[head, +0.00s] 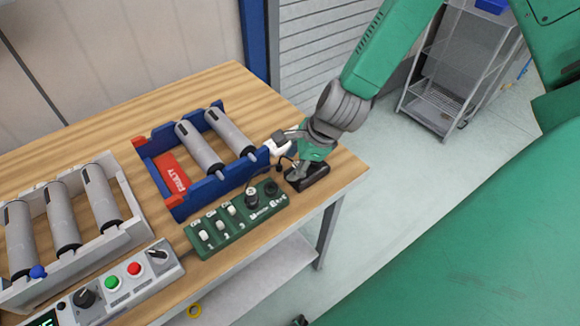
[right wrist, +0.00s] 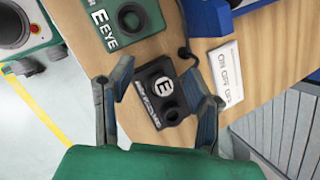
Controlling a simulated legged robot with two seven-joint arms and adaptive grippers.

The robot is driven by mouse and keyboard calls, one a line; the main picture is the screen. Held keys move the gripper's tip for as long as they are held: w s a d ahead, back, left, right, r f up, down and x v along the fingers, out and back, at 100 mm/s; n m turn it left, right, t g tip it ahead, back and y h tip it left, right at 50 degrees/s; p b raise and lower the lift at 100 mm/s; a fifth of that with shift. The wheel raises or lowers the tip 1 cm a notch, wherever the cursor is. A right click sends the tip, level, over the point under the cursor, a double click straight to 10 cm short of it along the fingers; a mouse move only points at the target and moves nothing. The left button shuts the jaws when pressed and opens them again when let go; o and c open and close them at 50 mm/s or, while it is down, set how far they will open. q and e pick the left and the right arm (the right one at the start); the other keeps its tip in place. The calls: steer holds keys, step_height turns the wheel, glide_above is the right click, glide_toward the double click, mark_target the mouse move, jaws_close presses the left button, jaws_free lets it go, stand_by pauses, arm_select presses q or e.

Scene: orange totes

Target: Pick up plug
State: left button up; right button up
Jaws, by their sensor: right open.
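A black plug-like piece with a pale top (head: 251,196) stands upright on the green switch box (head: 215,232), with a thin dark cable near it. My right gripper (head: 289,158) is over this block, fingers apart. In the right wrist view the block (right wrist: 158,84) shows between the two open fingers, with no visible grip on it. My left gripper is not in view.
A blue tote (head: 216,186) with a red FAULTY label holds two grey cylinders. A white tote (head: 126,238) holds several more. A control box with buttons (head: 122,286) sits in front. A white ON/OFF plate (right wrist: 227,75) is beside the right finger. The table's right edge is close.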

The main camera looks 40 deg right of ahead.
mark_target(298, 162)
steer(key=d+f, duration=0.1)
steer(key=w+d+f, duration=0.1)
steer(key=d+f, duration=0.1)
steer(key=shift+d, duration=0.2)
steer(key=shift+s+r, duration=0.1)
steer(key=shift+a+r, duration=0.2)
steer(key=shift+a, duration=0.8)
jaws_close()
steer(key=shift+a+r, duration=0.15)
steer(key=shift+a, duration=0.55)
steer(key=shift+d, duration=0.5)
steer(key=shift+d+f, duration=0.25)
steer(key=shift+d, duration=0.3)
steer(key=shift+a+r, duration=0.15)
steer(key=shift+r, duration=0.15)
step_height(298, 162, up, 9)
steer(key=shift+f, duration=0.1)
steer(key=shift+a+r, duration=0.1)
steer(key=shift+r, duration=0.3)
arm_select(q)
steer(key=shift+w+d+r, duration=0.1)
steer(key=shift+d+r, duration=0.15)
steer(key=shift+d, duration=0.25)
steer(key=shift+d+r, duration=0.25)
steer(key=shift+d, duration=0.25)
arm_select(e)
steer(key=shift+a, duration=0.15)
